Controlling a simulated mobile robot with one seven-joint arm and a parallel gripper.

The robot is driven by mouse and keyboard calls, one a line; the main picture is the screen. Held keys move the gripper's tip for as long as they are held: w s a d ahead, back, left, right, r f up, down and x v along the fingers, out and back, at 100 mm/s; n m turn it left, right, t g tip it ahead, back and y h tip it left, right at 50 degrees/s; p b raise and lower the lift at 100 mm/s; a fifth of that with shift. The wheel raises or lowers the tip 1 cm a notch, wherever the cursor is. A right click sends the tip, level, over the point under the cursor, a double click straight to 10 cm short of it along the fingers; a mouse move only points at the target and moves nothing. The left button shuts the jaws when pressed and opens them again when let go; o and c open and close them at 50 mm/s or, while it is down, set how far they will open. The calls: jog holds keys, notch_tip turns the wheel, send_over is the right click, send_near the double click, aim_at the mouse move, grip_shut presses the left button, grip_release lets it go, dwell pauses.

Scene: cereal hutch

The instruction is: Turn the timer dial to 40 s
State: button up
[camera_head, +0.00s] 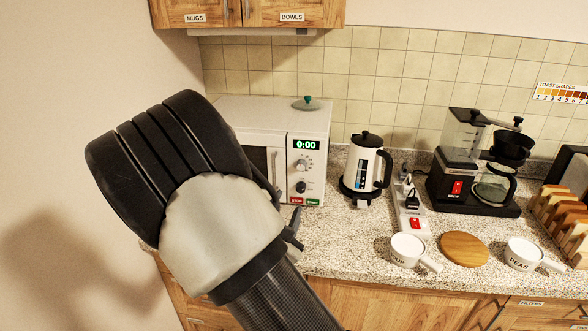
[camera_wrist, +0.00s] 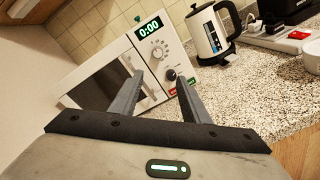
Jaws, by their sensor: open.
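The white microwave (camera_head: 262,125) stands at the left end of the counter, its display (camera_head: 306,145) reading 0:00. Its panel has an upper pale dial (camera_head: 301,166) ringed by marks and a lower black knob (camera_head: 301,187). The labels are too small to tell which is the timer. In the wrist view the upper dial (camera_wrist: 157,53) and lower knob (camera_wrist: 171,74) show beyond my gripper (camera_wrist: 160,80). My gripper is open and empty, its fingers pointing toward the panel, apart from both dials. In the head view my arm hides much of the microwave door and most of my gripper (camera_head: 288,210).
A red button and a green button (camera_head: 313,202) sit below the knobs. A kettle (camera_head: 362,172) stands right of the microwave, then a power strip (camera_head: 412,215) and coffee maker (camera_head: 470,175). White cups (camera_head: 407,250) and a wooden disc (camera_head: 464,249) lie near the front edge.

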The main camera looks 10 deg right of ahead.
jog(key=n, duration=0.1)
send_near(301, 167)
jog(key=shift+t, duration=0.3)
jog(key=x, duration=0.8)
jog(key=shift+f+p, duration=0.25)
jog(key=shift+p, duration=0.05)
jog(key=c, duration=1.1)
jog(key=shift+o, duration=0.2)
